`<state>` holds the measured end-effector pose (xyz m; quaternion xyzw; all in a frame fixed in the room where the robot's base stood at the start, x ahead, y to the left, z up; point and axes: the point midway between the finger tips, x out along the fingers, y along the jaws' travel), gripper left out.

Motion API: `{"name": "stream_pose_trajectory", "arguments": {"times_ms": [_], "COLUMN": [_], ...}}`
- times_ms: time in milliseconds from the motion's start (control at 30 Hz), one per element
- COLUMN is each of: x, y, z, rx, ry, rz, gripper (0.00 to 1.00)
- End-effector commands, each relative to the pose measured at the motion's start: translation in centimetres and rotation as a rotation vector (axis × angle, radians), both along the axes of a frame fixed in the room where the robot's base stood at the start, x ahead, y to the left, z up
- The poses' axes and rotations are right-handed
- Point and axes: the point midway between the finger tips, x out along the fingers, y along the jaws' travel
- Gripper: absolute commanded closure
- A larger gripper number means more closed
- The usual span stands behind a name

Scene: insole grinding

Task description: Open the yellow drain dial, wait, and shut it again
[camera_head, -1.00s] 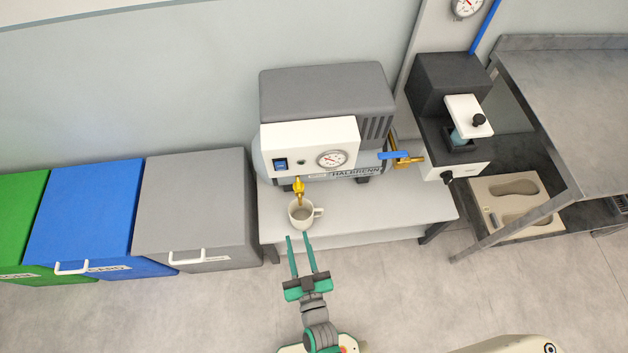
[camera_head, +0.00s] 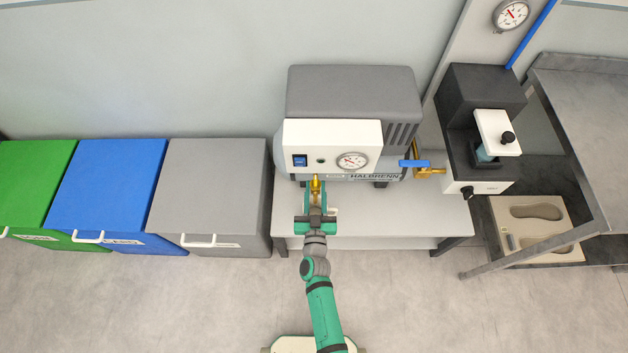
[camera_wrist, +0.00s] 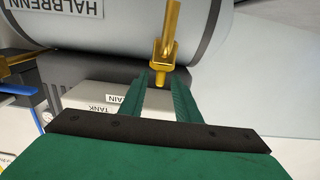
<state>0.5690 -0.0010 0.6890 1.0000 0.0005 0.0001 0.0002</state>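The brass-yellow drain fitting (camera_head: 316,186) hangs below the front of the grey compressor (camera_head: 350,95). It also shows in the wrist view (camera_wrist: 167,48), pointing toward my fingers. My gripper (camera_head: 316,203) is at the fitting, over the shelf. In the wrist view my gripper (camera_wrist: 159,82) has its two green fingers apart, with the fitting's end near the gap between the tips. I cannot tell whether they touch it. Nothing is held. The white cup below the fitting is mostly hidden by my gripper. A label reading TANK DRAIN (camera_wrist: 110,103) shows beside the fingers.
The white shelf (camera_head: 400,220) has free room to the right. A blue-handled valve (camera_head: 413,163) sits right of the compressor. Grey (camera_head: 215,190), blue (camera_head: 108,190) and green (camera_head: 35,185) bins stand left. A metal table (camera_head: 590,120) stands right.

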Motion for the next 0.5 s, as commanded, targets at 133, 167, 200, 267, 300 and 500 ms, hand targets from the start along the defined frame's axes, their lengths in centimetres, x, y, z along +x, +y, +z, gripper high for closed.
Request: {"name": "stream_pose_trajectory", "arguments": {"times_ms": [133, 167, 200, 267, 300, 500], "x": [2.0, 2.3, 2.6, 3.0, 3.2, 3.4], "y": [0.1, 0.1, 0.0, 0.0, 0.0, 0.0], "z": [0.1, 0.0, 0.0, 0.0, 0.0, 0.0], "rx": [0.000, 0.000, 0.000, 0.000, 0.000, 0.000], "ry": [-0.001, -0.001, -0.001, 0.000, 0.000, 0.001], "rz": [0.001, 0.001, 0.000, 0.000, 0.000, 0.000], "gripper": [0.70, 0.70, 0.70, 0.70, 0.70, 0.70]}}
